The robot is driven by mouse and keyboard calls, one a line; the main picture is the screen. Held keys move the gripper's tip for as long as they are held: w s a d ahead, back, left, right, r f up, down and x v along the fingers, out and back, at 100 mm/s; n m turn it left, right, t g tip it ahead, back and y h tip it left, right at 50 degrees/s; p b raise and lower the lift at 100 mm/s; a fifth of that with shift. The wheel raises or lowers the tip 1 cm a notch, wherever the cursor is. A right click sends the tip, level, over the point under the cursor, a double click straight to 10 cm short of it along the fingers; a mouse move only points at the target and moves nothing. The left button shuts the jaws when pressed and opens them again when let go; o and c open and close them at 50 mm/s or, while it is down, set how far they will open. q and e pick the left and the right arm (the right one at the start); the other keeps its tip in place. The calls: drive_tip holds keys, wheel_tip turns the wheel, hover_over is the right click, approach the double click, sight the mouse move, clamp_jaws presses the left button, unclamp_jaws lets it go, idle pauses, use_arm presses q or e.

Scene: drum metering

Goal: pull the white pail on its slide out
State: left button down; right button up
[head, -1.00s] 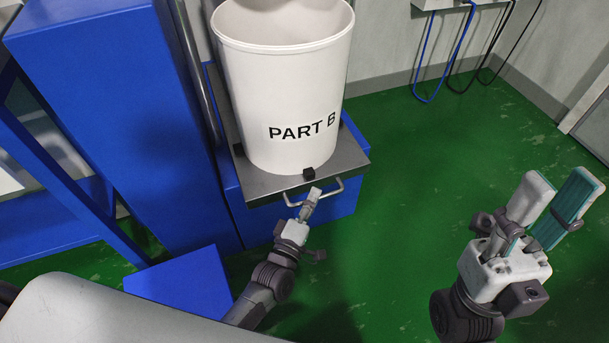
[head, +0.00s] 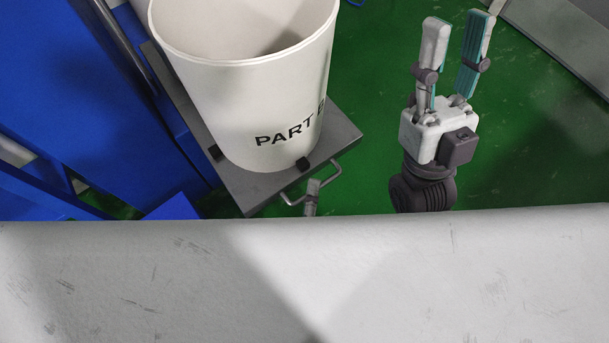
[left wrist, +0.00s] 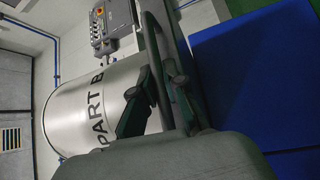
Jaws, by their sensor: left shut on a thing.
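The white pail (head: 240,95), lettered PART B, stands upright on a grey metal slide plate (head: 240,190). A bar handle (head: 328,179) is on the plate's front edge. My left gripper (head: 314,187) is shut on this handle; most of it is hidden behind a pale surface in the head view. In the left wrist view the pail (left wrist: 88,108) appears sideways, beyond my left gripper's dark fingers (left wrist: 158,100). The grip itself is hard to make out there. My right gripper (head: 450,55) is open and empty, to the right of the pail over the floor.
The blue frame (head: 95,110) stands left of the slide. Green floor (head: 375,120) is clear to the right of the plate. A control box (left wrist: 110,25) hangs on the wall beyond the pail. A pale surface, probably mine, fills the lower head view.

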use_arm(q)
drive_tip(key=shift+s+d+f, duration=0.1)
drive_tip(key=shift+s+d, duration=0.05)
drive_tip(key=shift+s, duration=0.1)
drive_tip(key=c, duration=1.5)
unclamp_jaws()
drive_tip(key=v, duration=0.7)
drive_tip(key=shift+s, duration=0.3)
